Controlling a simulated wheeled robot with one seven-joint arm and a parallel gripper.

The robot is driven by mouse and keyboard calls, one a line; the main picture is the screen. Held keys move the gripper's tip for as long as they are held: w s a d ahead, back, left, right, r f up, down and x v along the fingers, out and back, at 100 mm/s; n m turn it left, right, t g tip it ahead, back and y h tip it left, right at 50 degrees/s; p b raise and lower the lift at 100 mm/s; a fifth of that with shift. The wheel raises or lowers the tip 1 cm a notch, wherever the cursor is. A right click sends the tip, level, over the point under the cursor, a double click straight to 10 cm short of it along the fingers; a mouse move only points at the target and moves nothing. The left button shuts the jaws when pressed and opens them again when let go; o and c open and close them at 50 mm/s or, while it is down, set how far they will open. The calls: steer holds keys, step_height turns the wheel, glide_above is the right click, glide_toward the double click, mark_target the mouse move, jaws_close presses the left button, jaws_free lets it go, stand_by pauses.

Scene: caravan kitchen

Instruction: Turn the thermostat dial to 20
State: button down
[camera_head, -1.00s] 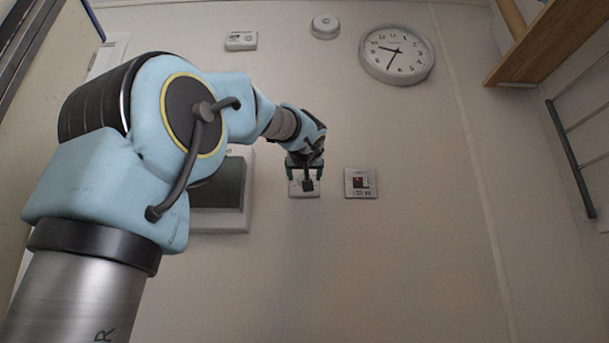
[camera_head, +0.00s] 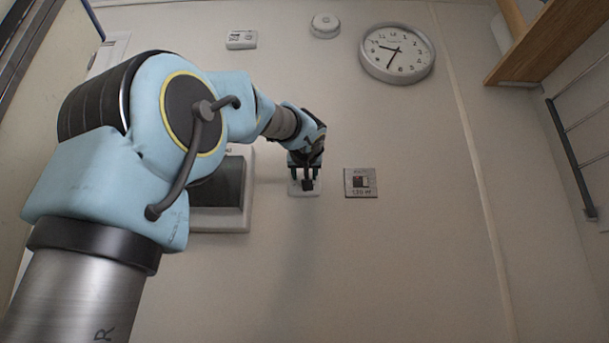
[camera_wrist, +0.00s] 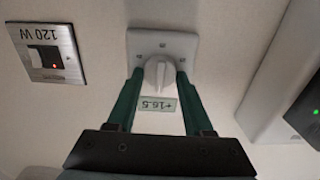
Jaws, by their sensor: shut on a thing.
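The thermostat is a white wall plate (camera_wrist: 163,43) with a white round dial (camera_wrist: 158,72) in the wrist view. A small display (camera_wrist: 157,104) by the dial reads +16.5, upside down in this view. My gripper (camera_wrist: 160,80) has its green fingers on both sides of the dial and is shut on it. In the head view my gripper (camera_head: 305,180) is at the wall, over the thermostat plate (camera_head: 303,193), and hides most of it, including the dial.
A metal switch panel (camera_head: 361,182) marked 120 W is just right of the thermostat; it also shows in the wrist view (camera_wrist: 47,55). A white-framed dark panel (camera_head: 220,218) is on the left. A clock (camera_head: 396,53) and shelf (camera_head: 545,45) are higher up.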

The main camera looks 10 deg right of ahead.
steer(key=shift+m, duration=0.4)
steer(key=m+p, duration=0.2)
steer(key=m, duration=0.5)
steer(key=m+p, duration=0.2)
steer(key=m, duration=0.6)
steer(key=m+p, duration=0.2)
steer(key=m, duration=0.5)
steer(key=shift+d+f+m, duration=0.2)
steer(key=shift+f+m, duration=0.15)
steer(key=shift+m, duration=0.05)
steer(key=shift+c, duration=1.6)
jaws_free()
steer(key=s+a+b, duration=0.1)
steer(key=s+a, duration=0.1)
steer(key=s, duration=0.8)
steer(key=shift+s, duration=0.35)
